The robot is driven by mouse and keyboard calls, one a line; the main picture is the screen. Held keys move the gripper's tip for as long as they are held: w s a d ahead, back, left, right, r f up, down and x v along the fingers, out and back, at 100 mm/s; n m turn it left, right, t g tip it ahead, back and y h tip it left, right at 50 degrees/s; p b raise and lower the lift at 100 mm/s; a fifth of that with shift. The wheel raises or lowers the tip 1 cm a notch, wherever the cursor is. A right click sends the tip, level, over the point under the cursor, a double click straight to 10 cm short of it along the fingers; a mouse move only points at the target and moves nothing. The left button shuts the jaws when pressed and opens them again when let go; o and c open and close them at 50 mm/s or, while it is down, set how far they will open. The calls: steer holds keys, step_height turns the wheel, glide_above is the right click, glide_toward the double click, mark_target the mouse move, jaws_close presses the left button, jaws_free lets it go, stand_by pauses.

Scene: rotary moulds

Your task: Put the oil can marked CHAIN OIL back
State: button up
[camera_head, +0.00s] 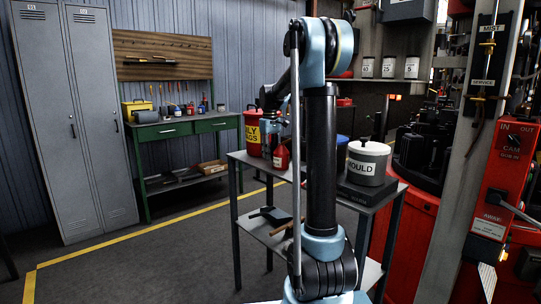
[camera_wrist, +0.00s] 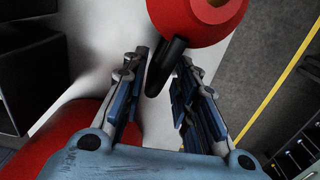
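A red oil can (camera_head: 281,157) stands on the grey table (camera_head: 243,156), left of my arm's column; no marking on it can be read. In the wrist view a red can (camera_wrist: 195,18) is at the top, with a black handle-like part (camera_wrist: 166,68) reaching down between my fingers. My gripper (camera_wrist: 160,85) is open, a finger on either side of that black part, with gaps showing. In the head view my gripper (camera_head: 271,137) is small and partly hidden, close to the can. Whether the fingers touch it cannot be told.
A white pot marked MOULD (camera_head: 367,163) sits on a dark base at the table's right. A red bin with a yellow rags label (camera_head: 252,131) stands behind the table's left. Red machinery (camera_head: 508,155) is at right. A green workbench (camera_head: 172,131) and lockers (camera_head: 75,110) are at the back left.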

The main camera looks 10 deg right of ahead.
steer(key=shift+r, duration=0.1)
step_height(320, 180, up, 12)
stand_by(0.6)
steer(key=shift+w+a, duration=0.1)
